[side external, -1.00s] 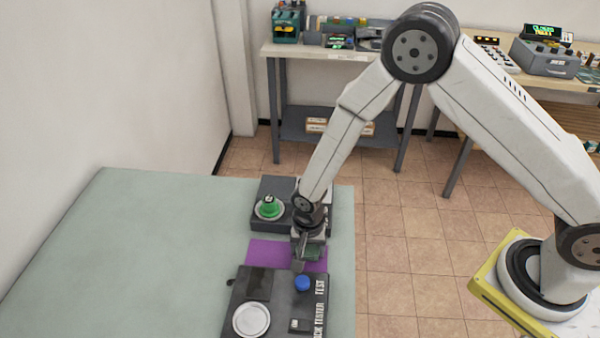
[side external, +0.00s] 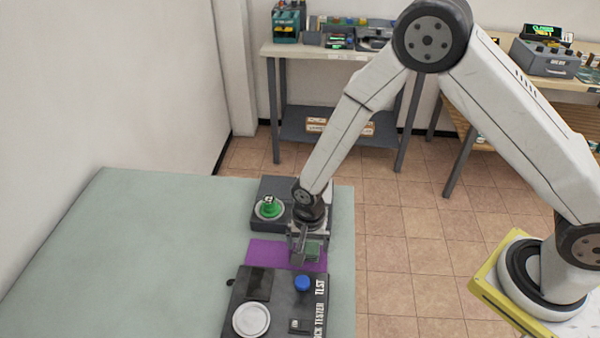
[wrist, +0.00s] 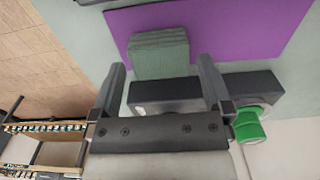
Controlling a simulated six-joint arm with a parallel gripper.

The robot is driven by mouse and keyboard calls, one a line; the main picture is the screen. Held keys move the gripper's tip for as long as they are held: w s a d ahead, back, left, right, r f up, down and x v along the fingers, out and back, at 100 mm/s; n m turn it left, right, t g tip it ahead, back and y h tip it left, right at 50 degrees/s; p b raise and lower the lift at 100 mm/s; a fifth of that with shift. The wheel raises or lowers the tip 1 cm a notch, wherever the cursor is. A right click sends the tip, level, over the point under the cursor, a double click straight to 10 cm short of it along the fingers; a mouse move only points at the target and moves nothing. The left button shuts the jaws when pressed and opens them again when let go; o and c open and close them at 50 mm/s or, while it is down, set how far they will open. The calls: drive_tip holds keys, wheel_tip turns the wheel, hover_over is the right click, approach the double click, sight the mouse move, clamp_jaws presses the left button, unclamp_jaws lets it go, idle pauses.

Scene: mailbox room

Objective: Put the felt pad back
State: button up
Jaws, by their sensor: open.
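A ribbed grey-green block (wrist: 158,55), which seems to be the felt pad, lies at the edge of a flat purple mat (wrist: 215,25), partly over it. In the side view the pad (side external: 313,249) shows beside my gripper, and the purple mat (side external: 265,250) lies under both. My gripper (wrist: 162,65) is open. In the wrist view its two fingers stand apart with the pad between and beyond their tips. The pad looks free of both fingers; the exact gap is unclear. In the side view my gripper (side external: 297,252) is above the mat.
A dark tester box (side external: 265,295) with a blue knob (side external: 302,283) and a white disc (side external: 251,319) stands in front of the mat. Behind it is a dark box (side external: 270,188) with a green button (side external: 269,207). The table's left side (side external: 130,260) is clear.

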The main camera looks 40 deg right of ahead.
sight(308, 247)
wheel_tip(308, 247, up, 10)
idle(0.6)
idle(0.5)
drive_tip(key=s+d+r+n+t, duration=0.1)
drive_tip(key=s+d+r+n, duration=0.3)
drive_tip(key=d, duration=0.3)
drive_tip(key=s+d+r+n+t, duration=0.1)
drive_tip(key=s+d+r+n, duration=0.3)
drive_tip(key=d, duration=0.4)
drive_tip(key=shift+s+d+n+t, duration=0.15)
drive_tip(key=shift+s+n+t, duration=0.15)
drive_tip(key=shift+s+n, duration=0.35)
idle(0.3)
